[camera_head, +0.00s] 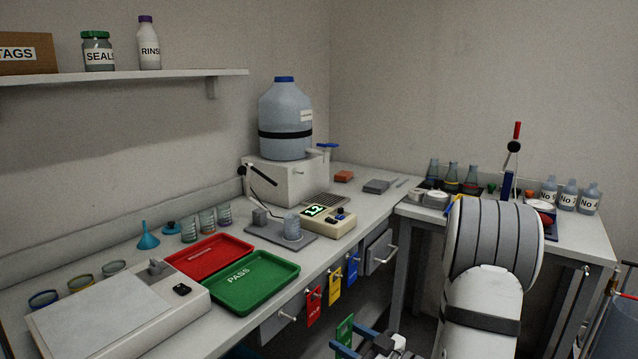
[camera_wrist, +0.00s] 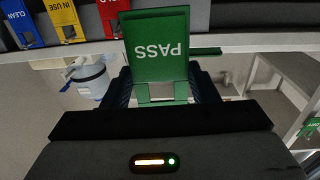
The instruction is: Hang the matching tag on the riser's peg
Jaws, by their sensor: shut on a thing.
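My gripper (camera_head: 352,343) is shut on a green tag (camera_head: 345,328) at the lower middle of the head view, in front of the bench. In the wrist view the tag (camera_wrist: 160,52) reads PASS, upside down, and sits between the fingers of my gripper (camera_wrist: 163,92). A white block (camera_head: 270,187) under the big blue-capped carboy looks like the riser. A small dark spot on its front may be a peg; I cannot tell. Red (camera_head: 314,305), yellow (camera_head: 334,287) and blue (camera_head: 352,266) tags hang along the bench front; the wrist view shows CLEAN on the blue one and IN USE on the yellow.
A green PASS tray (camera_head: 262,299) and a red tray (camera_head: 200,262) lie on the bench. A device with a lit display (camera_head: 322,217) and a plate with a beaker (camera_head: 291,228) stand before the riser. A drawer (camera_head: 380,252) with a protruding handle is in the bench front.

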